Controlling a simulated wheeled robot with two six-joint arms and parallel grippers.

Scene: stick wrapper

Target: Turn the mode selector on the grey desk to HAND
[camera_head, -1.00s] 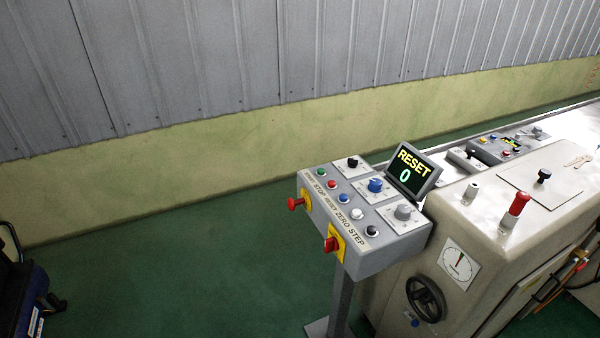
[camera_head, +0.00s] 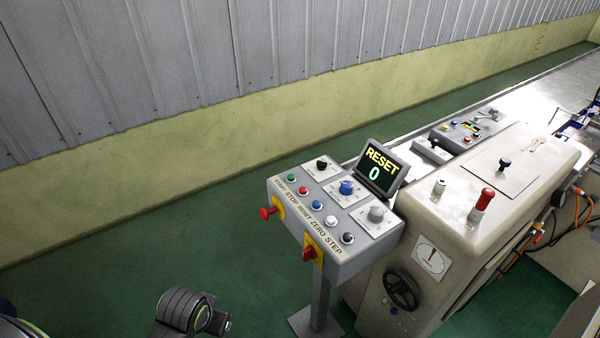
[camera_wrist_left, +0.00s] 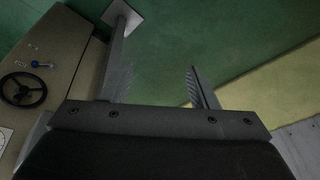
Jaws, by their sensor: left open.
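The grey desk (camera_head: 355,250) is a sloped control box on a post, right of centre in the head view. Its top has three selector knobs on pale plates: a black knob (camera_head: 322,163), a blue knob (camera_head: 346,187) and a grey knob (camera_head: 376,213). Their plate lettering is too small to read, so I cannot tell which one is the mode selector or where it points. My left arm shows at the bottom left of the head view, apart from the desk. In the left wrist view my left gripper (camera_wrist_left: 160,70) is open and empty. My right gripper is out of view.
A display (camera_head: 380,170) reading "RESET 0" stands behind the knobs. Several push buttons and two red knobs on yellow plates line the desk's near side. A beige machine (camera_head: 440,225) with a handwheel (camera_head: 402,290) stands close on the right. Green floor left of the desk is clear.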

